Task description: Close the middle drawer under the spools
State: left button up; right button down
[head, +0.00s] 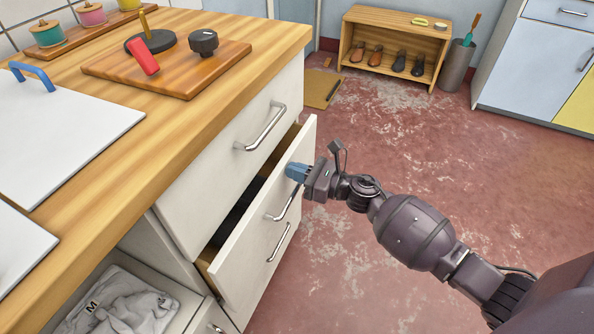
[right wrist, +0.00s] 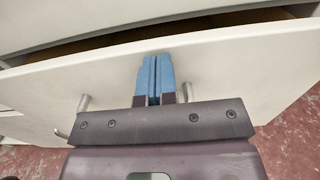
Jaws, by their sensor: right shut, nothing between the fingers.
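The middle drawer (head: 262,215) stands partly pulled out, its white front angled across the head view and a dark gap behind its top edge. Its metal handle (head: 285,205) is on that front. My right gripper (head: 297,172) has blue fingertips, shut and empty, at the drawer front near its far upper part. In the right wrist view the shut fingertips (right wrist: 154,78) point at the white drawer front (right wrist: 225,70); whether they touch it I cannot tell. The spools (head: 91,14) stand on the wooden counter at the top left. My left gripper is not in view.
The top drawer (head: 225,165) above is shut. A wooden board (head: 185,65) with a black knob lies on the counter (head: 95,200). An open compartment with grey cloth (head: 120,305) is at lower left. The red floor (head: 400,145) right of the drawers is mostly clear.

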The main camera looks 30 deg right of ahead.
aim_at(278, 166)
jog(key=x, duration=0.4)
jog(key=shift+a+f+b, duration=0.1)
jog(key=shift+b, duration=0.3)
jog(key=shift+w+a, duration=0.1)
jog(key=shift+w, duration=0.1)
jog(key=shift+w+r, duration=0.1)
jog(key=shift+r, duration=0.2)
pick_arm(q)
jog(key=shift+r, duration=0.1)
pick_arm(e)
jog(key=shift+r, duration=0.1)
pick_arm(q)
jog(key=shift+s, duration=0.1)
